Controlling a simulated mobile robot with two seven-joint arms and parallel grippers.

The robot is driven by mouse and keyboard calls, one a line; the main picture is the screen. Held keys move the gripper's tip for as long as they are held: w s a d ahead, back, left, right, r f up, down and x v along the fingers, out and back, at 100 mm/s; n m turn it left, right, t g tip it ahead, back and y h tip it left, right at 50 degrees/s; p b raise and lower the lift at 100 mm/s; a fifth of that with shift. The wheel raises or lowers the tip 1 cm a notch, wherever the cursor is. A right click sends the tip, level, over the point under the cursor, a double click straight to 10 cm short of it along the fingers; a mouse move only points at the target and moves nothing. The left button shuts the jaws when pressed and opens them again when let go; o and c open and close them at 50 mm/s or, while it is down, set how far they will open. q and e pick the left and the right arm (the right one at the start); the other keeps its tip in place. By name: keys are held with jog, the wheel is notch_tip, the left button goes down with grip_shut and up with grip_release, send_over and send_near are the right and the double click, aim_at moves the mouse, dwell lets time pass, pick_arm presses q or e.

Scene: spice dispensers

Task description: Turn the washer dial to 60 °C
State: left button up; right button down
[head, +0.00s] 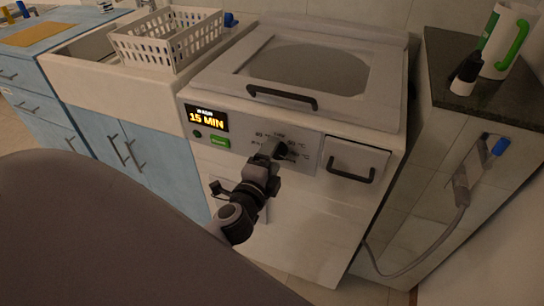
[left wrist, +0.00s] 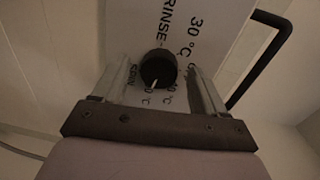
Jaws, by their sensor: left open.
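The washer (head: 290,190) stands in the middle of the head view, with a lit display reading 15 MIN. Its black dial (head: 282,151) sits on the front panel, partly behind my left gripper (head: 272,150). In the left wrist view the round dial (left wrist: 158,70) shows between the two fingers of my left gripper (left wrist: 161,72), which is open. There is a gap on both sides, so the fingers do not appear to touch it. The dial's white mark points toward the gripper's base, near a small temperature label. RINSE and 30 °C labels show beyond the dial. My right gripper is not in view.
A green button (head: 219,143) is left of the dial and a drawer with a black handle (head: 351,175) is right of it. The lid handle (head: 282,97) is above. A white basket (head: 168,42) stands left; a dark counter (head: 450,75) is right.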

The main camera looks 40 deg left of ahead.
pick_arm(q)
jog(key=b+v, duration=0.1)
jog(key=v, duration=0.5)
jog(key=shift+s, duration=0.3)
jog(key=shift+d, duration=0.1)
